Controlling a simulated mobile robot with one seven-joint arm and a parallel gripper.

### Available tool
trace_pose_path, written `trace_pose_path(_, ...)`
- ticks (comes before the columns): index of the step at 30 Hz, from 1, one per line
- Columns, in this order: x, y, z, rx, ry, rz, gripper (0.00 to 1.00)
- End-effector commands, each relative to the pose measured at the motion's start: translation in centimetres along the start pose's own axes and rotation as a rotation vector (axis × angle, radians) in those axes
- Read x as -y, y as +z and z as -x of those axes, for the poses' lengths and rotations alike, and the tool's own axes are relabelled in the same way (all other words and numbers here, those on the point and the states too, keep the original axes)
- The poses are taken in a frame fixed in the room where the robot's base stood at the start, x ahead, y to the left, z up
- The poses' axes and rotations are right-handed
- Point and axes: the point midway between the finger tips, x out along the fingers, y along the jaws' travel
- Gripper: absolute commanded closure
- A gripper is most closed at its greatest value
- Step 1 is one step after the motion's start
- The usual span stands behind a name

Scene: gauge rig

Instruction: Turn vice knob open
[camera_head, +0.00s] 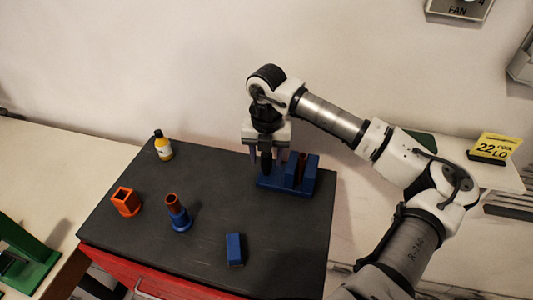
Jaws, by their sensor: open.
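The blue vice (311,178) stands at the right rear of the dark bench top, with upright blue jaws. A reddish-brown piece (302,160) shows between the jaws. My gripper (266,163) points down at the left end of the vice and is open, with its fingers apart. A dark part shows between the fingers and may be the vice knob, but it is too small to tell. I cannot tell whether the fingers touch the vice.
On the dark bench top (130,215) stand a yellow bottle (164,150), an orange square holder (125,202), a blue stand with a brown cylinder (177,213) and a blue block (235,249). A yellow sign (495,147) stands at right.

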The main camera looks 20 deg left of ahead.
Motion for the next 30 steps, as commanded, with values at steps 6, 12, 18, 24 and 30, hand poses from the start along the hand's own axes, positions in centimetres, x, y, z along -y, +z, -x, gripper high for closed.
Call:
trace_pose_path(6, 0.01, 0.01, 0.02, 0.000, 0.000, 0.000, 0.63)
trace_pose_path(12, 0.01, 0.01, 0.03, 0.000, 0.000, 0.000, 0.89)
trace_pose_path(18, 0.01, 0.02, 0.00, 0.000, 0.000, 0.005, 0.96)
trace_pose_path(24, 0.02, 0.06, -0.21, 0.002, -0.001, 0.054, 0.96)
trace_pose_path(30, 0.01, 0.07, -0.48, 0.003, -0.001, 0.176, 0.96)
